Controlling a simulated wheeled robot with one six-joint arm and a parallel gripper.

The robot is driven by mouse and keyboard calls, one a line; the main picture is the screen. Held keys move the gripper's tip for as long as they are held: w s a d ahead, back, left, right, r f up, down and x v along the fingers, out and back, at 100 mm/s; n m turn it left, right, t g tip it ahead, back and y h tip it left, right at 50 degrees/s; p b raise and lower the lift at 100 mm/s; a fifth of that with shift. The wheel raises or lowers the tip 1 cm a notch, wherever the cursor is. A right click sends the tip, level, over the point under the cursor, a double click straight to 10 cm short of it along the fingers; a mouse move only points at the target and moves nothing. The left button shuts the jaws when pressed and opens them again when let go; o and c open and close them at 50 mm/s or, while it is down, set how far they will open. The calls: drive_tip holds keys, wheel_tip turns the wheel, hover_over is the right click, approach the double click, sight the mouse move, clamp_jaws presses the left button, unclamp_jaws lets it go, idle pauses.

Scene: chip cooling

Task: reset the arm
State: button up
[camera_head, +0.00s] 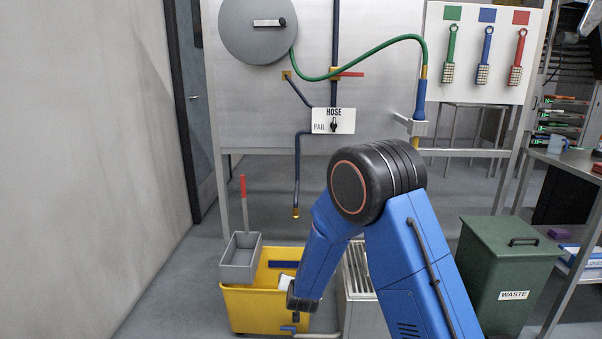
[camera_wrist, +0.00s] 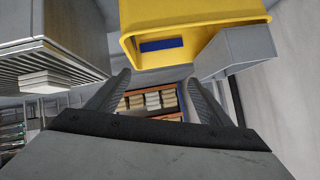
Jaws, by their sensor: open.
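My blue arm reaches down in front of the yellow pail (camera_head: 262,312) in the head view. Its lower end hangs by the pail's right side, and the fingertips cannot be made out there. In the wrist view my gripper (camera_wrist: 158,92) shows two dark fingers spread apart with nothing between them. The yellow pail (camera_wrist: 190,12) lies beyond the fingers at the top of the wrist view. A grey box (camera_wrist: 240,50) hangs on the pail's rim; the head view also shows this grey box (camera_head: 240,262) at the pail's left.
A green waste bin (camera_head: 505,270) stands farther right beside a metal table (camera_head: 572,160). A hose panel (camera_head: 333,121) is behind. The floor at left is clear.

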drive_tip(key=s+d+r+n+g+y, duration=0.1)
drive_tip(key=s+d+r+g, duration=0.1)
drive_tip(key=s+d+r, duration=0.75)
drive_tip(key=s+d+r+n+g, duration=0.1)
drive_tip(key=s+d+r, duration=0.55)
drive_tip(key=r, duration=0.65)
drive_tip(key=s+d+r+g, duration=0.1)
drive_tip(key=s+d, duration=0.4)
drive_tip(key=s, duration=0.6)
drive_tip(key=s+d+r+g+h, duration=0.1)
drive_tip(key=s+d, duration=0.4)
drive_tip(key=s, duration=0.5)
drive_tip(key=s+d+r+g+h, duration=0.1)
drive_tip(key=s+d+r, duration=0.2)
drive_tip(key=s, duration=0.8)
drive_tip(key=shift+s+d+n+g, duration=0.3)
drive_tip(key=shift+d+n+g, duration=0.1)
drive_tip(key=shift+d, duration=0.6)
